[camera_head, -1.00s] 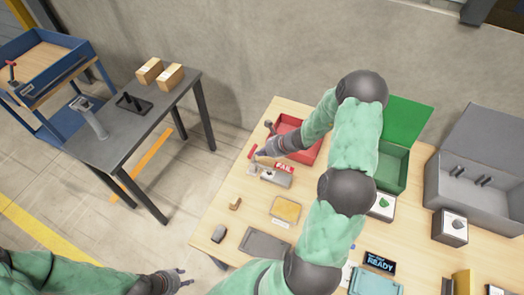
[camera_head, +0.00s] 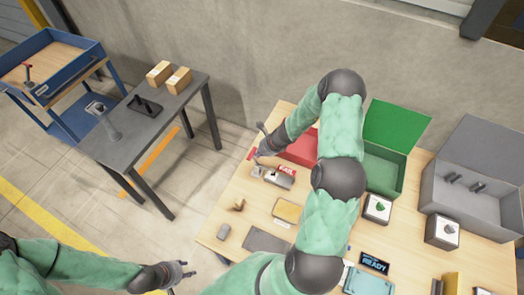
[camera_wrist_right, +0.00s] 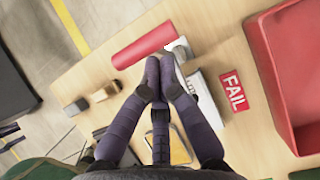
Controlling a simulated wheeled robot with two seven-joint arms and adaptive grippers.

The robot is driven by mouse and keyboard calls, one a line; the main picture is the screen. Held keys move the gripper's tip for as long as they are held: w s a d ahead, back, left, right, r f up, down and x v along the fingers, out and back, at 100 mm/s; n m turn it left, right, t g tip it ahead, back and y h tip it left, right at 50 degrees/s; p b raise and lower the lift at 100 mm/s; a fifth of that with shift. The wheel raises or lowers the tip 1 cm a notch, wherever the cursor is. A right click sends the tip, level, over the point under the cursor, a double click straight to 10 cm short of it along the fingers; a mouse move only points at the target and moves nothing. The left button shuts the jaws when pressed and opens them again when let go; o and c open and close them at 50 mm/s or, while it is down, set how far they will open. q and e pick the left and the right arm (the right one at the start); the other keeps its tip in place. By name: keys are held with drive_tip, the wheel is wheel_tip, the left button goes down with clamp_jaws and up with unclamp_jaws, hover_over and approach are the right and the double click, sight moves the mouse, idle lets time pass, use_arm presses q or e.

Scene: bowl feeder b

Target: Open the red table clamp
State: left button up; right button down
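The red table clamp shows its red handle (camera_wrist_right: 145,45) in the right wrist view, lying at a slant just beyond my fingertips. Its metal part (camera_wrist_right: 180,48) is beside the handle's right end, partly hidden by my fingers. In the head view the red handle (camera_head: 251,154) shows as a small bar at the table's left edge. My right gripper (camera_wrist_right: 157,68) has its fingertips together at the handle's lower right side; I see nothing between them, and contact is unclear. It also shows in the head view (camera_head: 258,157). My left gripper (camera_head: 190,269) is open and empty, away from the table.
A red bin (camera_wrist_right: 285,80) stands right of the clamp, with a red FAIL label (camera_wrist_right: 234,92) beside it. A green bin (camera_head: 383,170) and a grey bin (camera_head: 440,190) stand farther right. A dark side table (camera_head: 150,130) is across a floor gap.

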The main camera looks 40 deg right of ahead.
drive_tip(key=shift+w+a+r+p, duration=0.1)
drive_tip(key=shift+w+a+p, duration=0.25)
drive_tip(key=shift+w+p, duration=0.35)
drive_tip(key=shift+w+a+p, duration=0.3)
drive_tip(key=shift+w+p, duration=0.15)
drive_tip(key=shift+p, duration=0.05)
drive_tip(key=shift+w+a+f+p, duration=0.15)
drive_tip(key=shift+w+a+f, duration=0.25)
drive_tip(key=shift+w, duration=0.35)
drive_tip(key=shift+w+a+f+p, duration=0.25)
drive_tip(key=shift+w+f, duration=0.2)
drive_tip(key=shift+w, duration=0.25)
drive_tip(key=shift+w+a+f+p, duration=0.1)
drive_tip(key=shift+w+a+f, duration=0.35)
drive_tip(key=shift+w, duration=0.3)
drive_tip(key=shift+f, duration=0.1)
wheel_tip(320, 180, up, 13)
drive_tip(key=p, duration=0.8)
drive_tip(key=shift+w+a, duration=0.15)
drive_tip(key=shift+w, duration=0.15)
